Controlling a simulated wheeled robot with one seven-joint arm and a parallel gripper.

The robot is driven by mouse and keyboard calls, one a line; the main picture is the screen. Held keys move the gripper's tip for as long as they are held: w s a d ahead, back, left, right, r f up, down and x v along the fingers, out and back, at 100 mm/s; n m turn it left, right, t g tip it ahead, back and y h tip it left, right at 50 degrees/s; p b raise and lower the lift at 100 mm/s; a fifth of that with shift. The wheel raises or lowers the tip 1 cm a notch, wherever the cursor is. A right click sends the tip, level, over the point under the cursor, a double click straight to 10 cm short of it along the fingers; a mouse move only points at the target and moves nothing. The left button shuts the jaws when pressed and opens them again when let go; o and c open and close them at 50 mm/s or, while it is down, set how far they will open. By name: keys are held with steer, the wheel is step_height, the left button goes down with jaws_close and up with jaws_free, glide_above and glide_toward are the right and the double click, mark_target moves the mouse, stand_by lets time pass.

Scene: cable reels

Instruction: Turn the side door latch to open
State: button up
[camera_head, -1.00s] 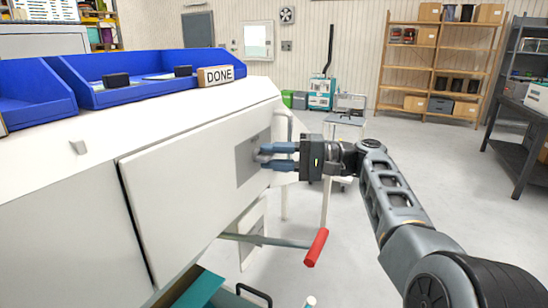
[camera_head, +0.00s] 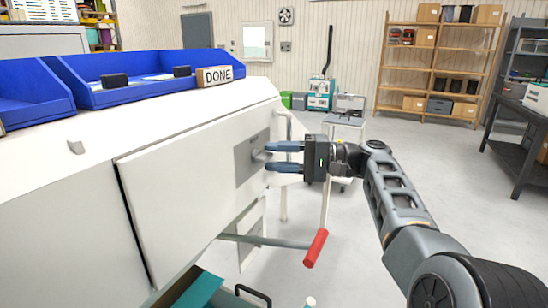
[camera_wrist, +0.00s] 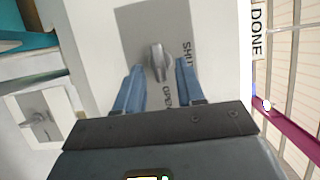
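The side door (camera_head: 190,200) is a white panel on the machine's side, and it looks closed. Its metal latch (camera_head: 258,156) sits on a grey plate (camera_head: 243,168) near the door's right end. In the wrist view the latch (camera_wrist: 159,62) has its narrow end pointing down toward the word OPEN; the word SHUT is to its right. My gripper (camera_head: 284,157) is open and empty in front of the plate. In the wrist view its blue fingertips (camera_wrist: 162,82) are on either side of the latch's line, apart from it and short of its far end.
Blue bins (camera_head: 150,92) and a DONE sign (camera_head: 216,77) stand on top of the machine. A red-handled lever (camera_head: 316,248) sticks out below the gripper. The floor (camera_head: 420,160) to the right is open, with shelves (camera_head: 440,60) far behind.

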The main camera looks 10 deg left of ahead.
steer(key=d, duration=0.6)
steer(key=shift+w+d+b, duration=0.15)
steer(key=shift+d+b, duration=0.2)
steer(key=shift+f, duration=0.1)
